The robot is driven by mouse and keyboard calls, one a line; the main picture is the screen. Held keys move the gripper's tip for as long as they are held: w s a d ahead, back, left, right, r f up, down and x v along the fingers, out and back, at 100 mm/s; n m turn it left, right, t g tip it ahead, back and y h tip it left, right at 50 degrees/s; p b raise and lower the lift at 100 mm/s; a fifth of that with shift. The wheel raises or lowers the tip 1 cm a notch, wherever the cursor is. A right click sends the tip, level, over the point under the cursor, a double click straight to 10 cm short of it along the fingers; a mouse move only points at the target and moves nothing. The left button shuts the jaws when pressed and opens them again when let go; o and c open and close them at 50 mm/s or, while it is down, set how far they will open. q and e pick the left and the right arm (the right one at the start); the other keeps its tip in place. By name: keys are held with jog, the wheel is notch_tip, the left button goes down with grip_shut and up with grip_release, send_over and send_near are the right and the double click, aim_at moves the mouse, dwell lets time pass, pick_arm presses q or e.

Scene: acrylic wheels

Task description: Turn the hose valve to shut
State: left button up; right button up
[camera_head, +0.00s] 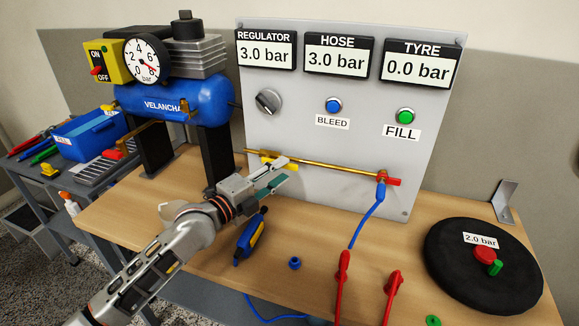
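A brass pipe (335,168) runs across the lower part of the grey panel. A yellow lever (293,168) sits at its left end, partly hidden by my gripper. A red handle (393,181) sits at its right end, where the blue hose (368,216) hangs down. No label shows which handle is the hose valve. My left gripper (283,172) is at the yellow lever, its fingers apart with a gap between them. I cannot tell whether it touches the lever. The HOSE display (336,60) reads 3.0 bar. My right gripper is not in view.
The panel (325,200) also carries a regulator knob (268,101), a blue BLEED button (333,105) and a green FILL button (405,116). A blue compressor (160,100) stands left. A black wheel (455,280) lies right. Red upright pieces (393,290) stand at the front.

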aim_at(287, 167)
pick_arm(q)
jog(key=x, duration=0.2)
jog(key=shift+w+d+f, duration=0.15)
jog(key=shift+w, duration=0.1)
jog(key=shift+w+d, duration=0.25)
jog(key=shift+d, duration=0.05)
jog(key=shift+w+d, duration=0.15)
jog(key=shift+w, duration=0.1)
grip_shut()
